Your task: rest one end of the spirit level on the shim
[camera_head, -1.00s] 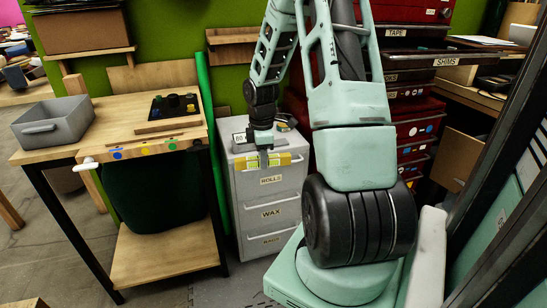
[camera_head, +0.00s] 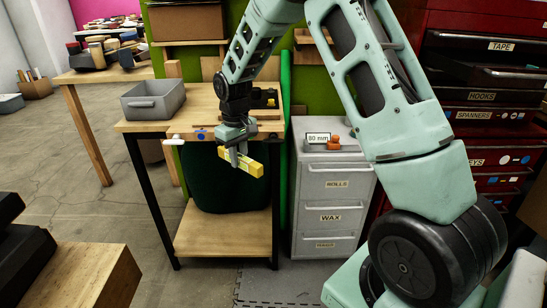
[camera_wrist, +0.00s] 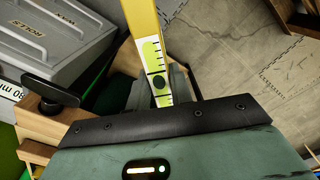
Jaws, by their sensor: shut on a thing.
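The yellow spirit level (camera_head: 254,168) is held in the air by my gripper (camera_head: 236,152), in front of the workbench's front edge in the head view. It slants down to the right there. In the wrist view the level (camera_wrist: 144,22) runs up from the fingers (camera_wrist: 160,88), with a pale scale and a black round spot near the grip. My gripper is shut on it. I cannot make out for certain which thing is the shim; the level touches nothing but my gripper that I can see.
The workbench (camera_head: 145,126) bears a grey bin (camera_head: 153,101) and a dark tray (camera_head: 262,101). To its right stands a grey drawer cabinet (camera_head: 335,184) with an "80 mm" label (camera_head: 318,138) and an orange item on top. Red drawers (camera_head: 495,143) stand at right.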

